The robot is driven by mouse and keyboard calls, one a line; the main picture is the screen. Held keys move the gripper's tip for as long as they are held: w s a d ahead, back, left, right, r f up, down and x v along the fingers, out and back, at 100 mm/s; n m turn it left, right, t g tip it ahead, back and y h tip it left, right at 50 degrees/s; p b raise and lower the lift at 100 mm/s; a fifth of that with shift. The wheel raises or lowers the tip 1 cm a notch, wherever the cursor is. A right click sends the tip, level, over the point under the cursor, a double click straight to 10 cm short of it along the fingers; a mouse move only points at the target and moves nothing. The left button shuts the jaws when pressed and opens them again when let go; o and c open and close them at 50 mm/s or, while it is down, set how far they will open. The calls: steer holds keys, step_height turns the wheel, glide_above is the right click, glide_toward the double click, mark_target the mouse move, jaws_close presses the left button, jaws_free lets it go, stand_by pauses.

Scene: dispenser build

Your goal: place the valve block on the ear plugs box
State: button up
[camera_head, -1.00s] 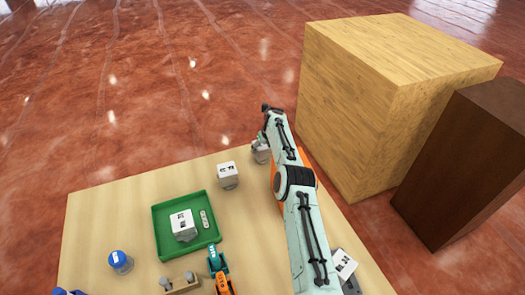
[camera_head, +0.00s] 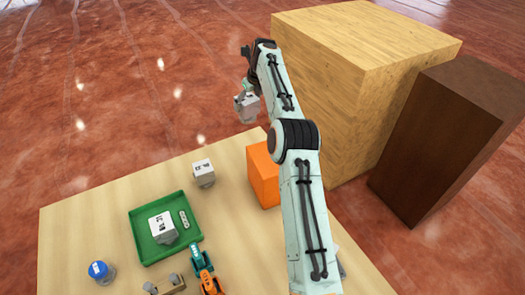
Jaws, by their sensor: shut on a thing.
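My gripper (camera_head: 249,90) is shut on a small grey block, which I take to be the valve block (camera_head: 246,108). It hangs in the air beyond the table's far edge, with its upper part partly hidden by the fingers. An orange box (camera_head: 262,176) stands upright on the table, below and to the right of the held block, partly covered by my arm. I take it to be the ear plugs box, though no label can be read. The block is apart from the box.
A grey block with a white printed top (camera_head: 204,173) stands left of the orange box. A green tray (camera_head: 137,221) holds a similar block (camera_head: 163,229) and a small pale strip. A blue-capped jar (camera_head: 102,271) and orange-teal tool (camera_head: 203,266) lie nearer. Large wooden blocks (camera_head: 375,60) stand right.

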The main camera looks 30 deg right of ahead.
steer(key=s+r+n, duration=0.2)
steer(key=s+r, duration=0.8)
steer(key=s, duration=0.3)
steer(key=s+a+r+y, duration=0.1)
steer(key=s+a, duration=0.2)
steer(key=s, duration=0.4)
steer(key=s+a, duration=0.3)
steer(key=s, duration=0.4)
steer(key=shift+n, duration=0.4)
steer(key=w+d+f, duration=0.1)
steer(key=w+f, duration=0.2)
steer(key=w, duration=0.1)
steer(key=w+d+f, duration=0.2)
steer(key=w+f, duration=0.1)
steer(key=w, duration=0.1)
steer(key=w+d+f, duration=0.2)
steer(key=w+f, duration=0.2)
steer(key=shift+w, duration=0.1)
steer(key=shift+f, duration=1.5)
steer(key=shift+f, duration=0.1)
steer(key=o, duration=1.2)
steer(key=shift+f, duration=0.1)
steer(key=shift+o, duration=0.2)
